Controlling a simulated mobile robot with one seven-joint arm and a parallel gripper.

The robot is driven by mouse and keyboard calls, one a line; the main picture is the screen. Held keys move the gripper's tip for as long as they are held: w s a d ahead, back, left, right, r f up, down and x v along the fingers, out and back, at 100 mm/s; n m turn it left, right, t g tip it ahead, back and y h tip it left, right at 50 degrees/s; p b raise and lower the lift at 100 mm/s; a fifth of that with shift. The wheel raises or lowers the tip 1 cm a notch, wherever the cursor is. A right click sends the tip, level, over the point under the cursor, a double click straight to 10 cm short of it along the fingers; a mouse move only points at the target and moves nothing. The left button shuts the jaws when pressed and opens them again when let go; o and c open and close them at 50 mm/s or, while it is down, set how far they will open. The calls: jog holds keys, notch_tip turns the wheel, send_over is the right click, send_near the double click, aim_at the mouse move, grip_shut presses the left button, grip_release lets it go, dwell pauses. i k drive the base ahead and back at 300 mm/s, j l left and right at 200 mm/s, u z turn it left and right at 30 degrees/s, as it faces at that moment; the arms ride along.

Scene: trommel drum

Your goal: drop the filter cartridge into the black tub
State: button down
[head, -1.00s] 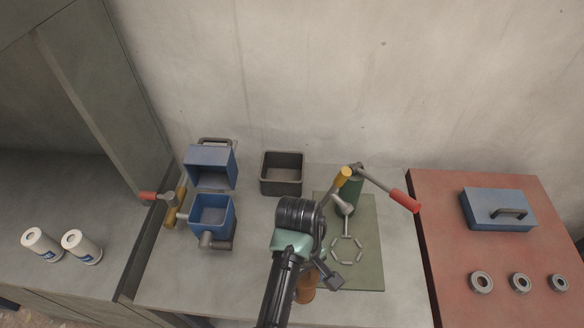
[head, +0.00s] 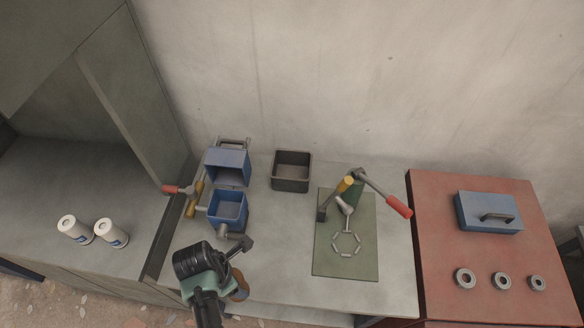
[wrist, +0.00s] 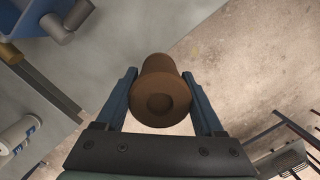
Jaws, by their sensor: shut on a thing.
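The filter cartridge, a brown, rust-coloured cylinder with a round recess in its near end, is between the two fingers of my gripper (wrist: 160,76) in the wrist view (wrist: 161,92). The fingers are shut on its sides. In the head view the cartridge (head: 240,287) shows partly, beside my dark wrist at the front left of the grey bench. The black tub (head: 291,172), a dark open square box, stands at the back of the bench near the wall. It is apart from my gripper, up and to the right, and looks empty.
A blue box with its lid open (head: 228,208) stands left of the tub, with a red-handled lever (head: 180,189) beside it. A green mat (head: 345,258) with a red-handled tool lies right. Two white canisters (head: 75,230) stand far left. Bench between is clear.

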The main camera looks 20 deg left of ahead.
aim_at(292, 172)
jog(key=i, duration=1.45)
